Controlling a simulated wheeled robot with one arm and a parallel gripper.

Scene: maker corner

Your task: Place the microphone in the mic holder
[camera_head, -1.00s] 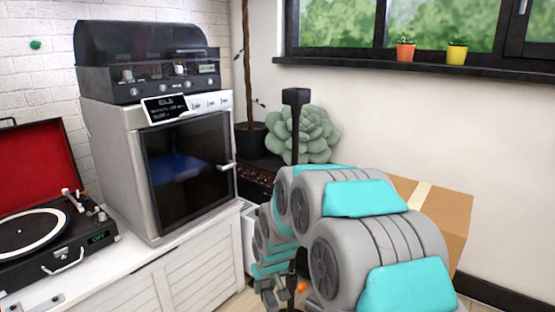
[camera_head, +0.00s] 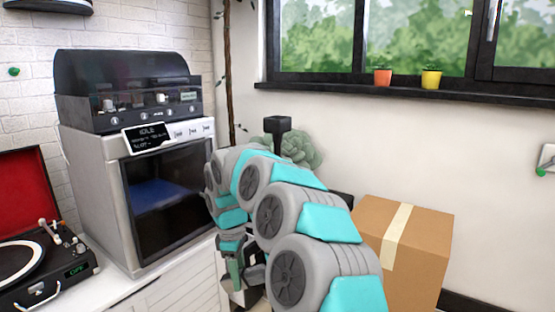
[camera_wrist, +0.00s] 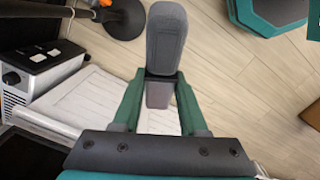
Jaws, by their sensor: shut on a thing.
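My gripper (camera_wrist: 160,88) is shut on the microphone, which has a dark grey foam head (camera_wrist: 165,38) and a smaller grey body (camera_wrist: 158,96) between the two green fingers. In the head view my gripper (camera_head: 240,275) hangs low beside the white cabinet, partly covered by my arm. A black block (camera_head: 278,125) on an upright pole, apparently the mic holder on its stand, rises behind my arm. My arm hides most of the pole. A round black base (camera_wrist: 122,16), likely the stand's, lies on the floor at the wrist view's top left, apart from the microphone.
A white cabinet (camera_head: 180,295) carries a 3D-printer-like machine (camera_head: 165,190) and a red-lined record player (camera_head: 40,240). A cardboard box (camera_head: 405,250) stands right of my arm. A box with knobs (camera_wrist: 40,70) is at the wrist view's left. Wooden floor (camera_wrist: 225,70) is open in the middle.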

